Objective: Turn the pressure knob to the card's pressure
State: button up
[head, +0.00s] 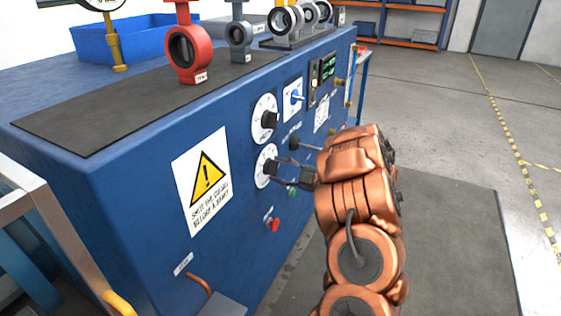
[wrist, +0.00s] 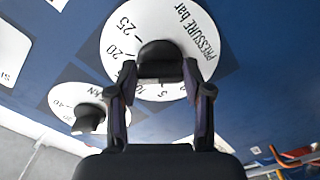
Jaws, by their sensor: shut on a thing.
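The pressure dial (head: 262,160) is the lower of two white dials on the blue bench front. In the wrist view the dial (wrist: 120,50) reads "PRESSURE bar", with 25, 20, 10 and 5 legible. My gripper (head: 276,170) reaches this dial from the right. In the wrist view my gripper (wrist: 161,80) has one finger on each side of the black pressure knob (wrist: 160,57) and is shut on it. The fingers and knob hide part of the scale, and I cannot tell the knob's setting. No card with a readable pressure shows.
A second dial (head: 262,106) with a black knob sits just above, marked kN in the wrist view (wrist: 68,97). A red button (head: 273,225), a green button and a blue switch (head: 295,97) are nearby. A red valve (head: 187,50) stands on top. Floor to the right is free.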

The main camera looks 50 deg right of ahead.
jog(key=shift+a+m+p, duration=0.2)
jog(key=shift+m+p, duration=4.25)
jog(key=shift+m, duration=0.75)
jog(key=shift+s+f, duration=0.1)
jog(key=shift+f, duration=0.05)
jog(key=o, duration=1.2)
jog(key=shift+c, duration=0.2)
jog(key=v, duration=1.2)
